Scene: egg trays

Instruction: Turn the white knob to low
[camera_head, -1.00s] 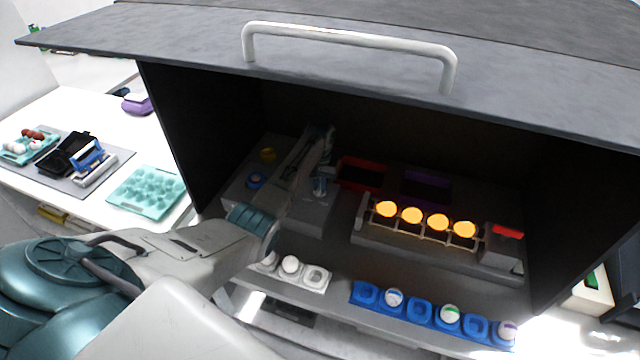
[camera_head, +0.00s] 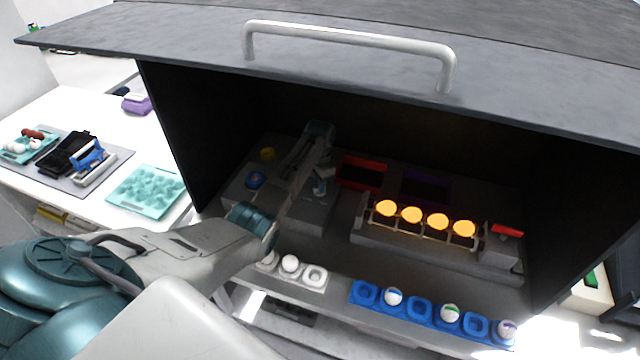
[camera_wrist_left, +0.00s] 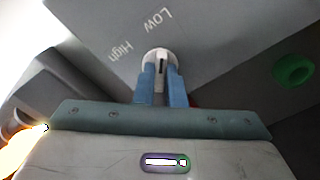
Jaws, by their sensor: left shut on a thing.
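The white knob (camera_wrist_left: 157,56) is on a grey panel in the left wrist view, with a dark line on its face. The dark line runs nearly up and down in the picture. My left gripper (camera_wrist_left: 160,72) is shut on the knob, one blue finger on each side. In the head view my left gripper (camera_head: 319,187) reaches into the dark box at a grey block, where the arm hides the knob. My right gripper is not in view.
The box has a raised lid with a pale handle (camera_head: 350,35). Several glowing orange discs (camera_head: 438,222) stand right of the arm. A blue egg holder (camera_head: 420,308) and a white one (camera_head: 314,276) are on the front ledge. A teal tray (camera_head: 148,190) is on the left table.

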